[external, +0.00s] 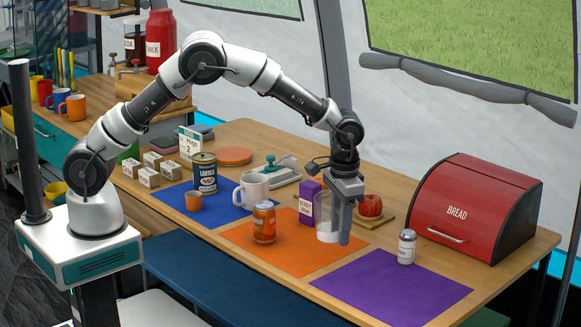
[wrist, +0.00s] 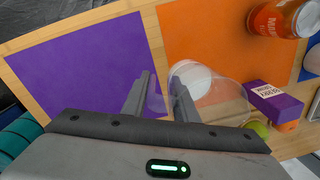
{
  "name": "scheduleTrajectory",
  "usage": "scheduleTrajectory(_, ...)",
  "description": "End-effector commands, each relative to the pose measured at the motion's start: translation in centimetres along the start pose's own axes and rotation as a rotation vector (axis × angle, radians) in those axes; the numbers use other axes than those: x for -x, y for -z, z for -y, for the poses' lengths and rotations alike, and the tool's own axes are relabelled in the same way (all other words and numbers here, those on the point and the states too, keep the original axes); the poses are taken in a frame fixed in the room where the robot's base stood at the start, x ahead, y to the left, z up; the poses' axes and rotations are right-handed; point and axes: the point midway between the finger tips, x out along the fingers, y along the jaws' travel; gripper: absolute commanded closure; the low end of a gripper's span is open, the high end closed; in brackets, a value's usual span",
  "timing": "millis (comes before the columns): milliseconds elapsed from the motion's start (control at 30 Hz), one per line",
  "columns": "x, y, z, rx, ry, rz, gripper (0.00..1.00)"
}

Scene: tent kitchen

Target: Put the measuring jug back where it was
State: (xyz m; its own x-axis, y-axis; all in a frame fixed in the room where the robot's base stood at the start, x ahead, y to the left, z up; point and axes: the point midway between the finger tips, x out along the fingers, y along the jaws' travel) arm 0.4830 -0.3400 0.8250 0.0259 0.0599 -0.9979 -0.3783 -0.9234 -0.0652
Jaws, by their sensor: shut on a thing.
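The measuring jug (external: 326,232) is a clear, see-through vessel at the right edge of the orange mat (external: 284,262). It also shows in the wrist view (wrist: 222,88), beside the right finger, looking upright. My gripper (external: 341,232) points down and is shut on the jug's side; in the wrist view its fingers (wrist: 162,88) stand either side of the part it holds. I cannot tell whether that part is the wall or a handle, or whether the jug's base touches the table.
The purple mat (external: 390,289) is otherwise clear. A red bread bin (external: 470,208) stands at right.

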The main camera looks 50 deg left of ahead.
Motion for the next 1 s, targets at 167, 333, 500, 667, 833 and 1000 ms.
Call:
scheduleTrajectory(167, -1.8, 0.0, -0.1, 0.0, 0.0, 0.0, 1.0)
scheduleTrajectory(333, -4.6, 0.0, -0.3, -0.001, 0.0, -0.001, 1.0)
scheduleTrajectory(500, -5.2, 0.1, -0.3, 0.0, -0.001, -0.003, 1.0)
scheduleTrajectory(667, -5.2, 0.1, -0.3, 0.0, -0.001, -0.002, 1.0)
scheduleTrajectory(833, -5.5, 0.0, -0.4, 0.0, -0.001, -0.002, 0.69)
scheduleTrajectory(1000, -5.5, 0.0, -0.3, 0.0, -0.001, -0.001, 0.55)
